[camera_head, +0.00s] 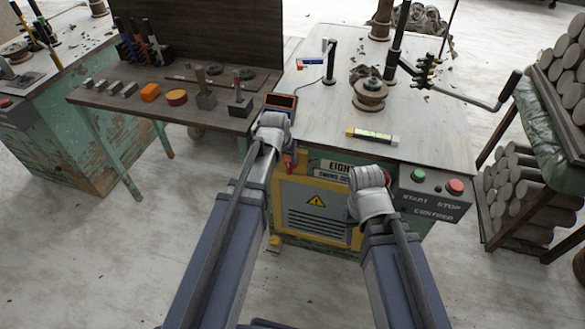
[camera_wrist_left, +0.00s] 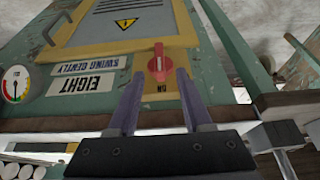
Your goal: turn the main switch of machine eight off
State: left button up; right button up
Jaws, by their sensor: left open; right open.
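Machine eight is the chipped green cabinet whose nameplate (camera_head: 336,170) reads "EIGHT". Its red main switch (camera_wrist_left: 158,63) sits on a yellow plate beside the louvred panel. In the left wrist view the picture is upside down, and the red handle stands in line with the label "ON" (camera_wrist_left: 160,88). My left gripper (camera_wrist_left: 159,75) is open, its two fingers on either side of the handle with gaps showing. In the head view the switch (camera_head: 290,161) shows just beside my left wrist. My right gripper (camera_head: 370,194) is in front of the cabinet; its fingertips are hard to make out.
A control box with a green START button (camera_head: 418,175) and red STOP button (camera_head: 455,186) hangs right of my right gripper. A gauge (camera_wrist_left: 15,83) is on the cabinet front. A wooden side table (camera_head: 130,103) with tools stands left; a log rack (camera_head: 515,200) stands right.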

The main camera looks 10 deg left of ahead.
aim_at(288, 164)
pick_arm(q)
jog(key=shift+b+x, duration=3.6)
jog(key=shift+x, duration=0.35)
jog(key=shift+s, duration=0.1)
grip_shut()
